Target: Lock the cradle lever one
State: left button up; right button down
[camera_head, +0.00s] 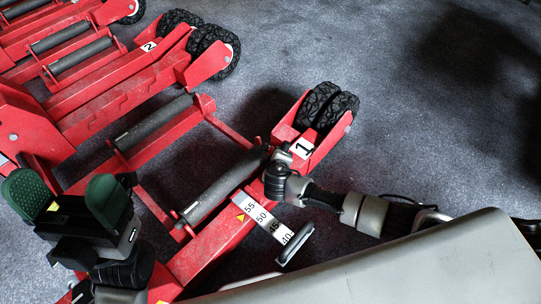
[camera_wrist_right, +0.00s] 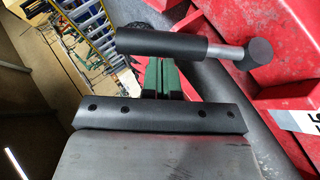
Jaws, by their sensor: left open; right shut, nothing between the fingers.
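Cradle one is a red steel frame (camera_head: 205,245) marked with a white "1" label (camera_head: 302,148) in the head view. In the right wrist view, a lever with a black cylindrical handle (camera_wrist_right: 160,45), a short metal shaft and a dark round end crosses the upper middle. My right gripper (camera_wrist_right: 162,78) is shut and empty, its green fingers close at the handle; I cannot tell whether they touch it. In the head view my right arm reaches the frame near the label, and its fingers are hidden. My left gripper (camera_head: 66,193) is open and empty at the lower left.
A scale plate (camera_head: 265,217) with numbers sticks out from frame one. Grey rollers (camera_head: 222,188) and black wheels (camera_head: 328,106) belong to it. Another red cradle marked "2" (camera_head: 149,47) stands upper left. Bare grey floor (camera_head: 410,120) lies at the right.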

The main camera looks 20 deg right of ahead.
jog(key=w+d+f+g+y+p, duration=0.1)
jog(key=d, duration=0.1)
jog(key=w+d+f+m+g+y+p, duration=0.1)
jog(key=f+y, duration=0.1)
jog(key=shift+w+d+m+g+p, duration=0.2)
jog(key=shift+d+m+g+p, duration=0.1)
jog(key=shift+d+g+p, duration=0.1)
jog(key=shift+w+d+f+b, duration=0.25)
jog(key=shift+d+f, duration=0.05)
jog(key=shift+f, duration=0.25)
jog(key=shift+w+d+f+b, duration=0.2)
jog(key=shift+w+d+f, duration=0.1)
jog(key=shift+f, duration=0.25)
jog(key=shift+d, duration=0.15)
jog(key=shift+s+d+f, duration=0.1)
jog(key=shift+d+f, duration=0.05)
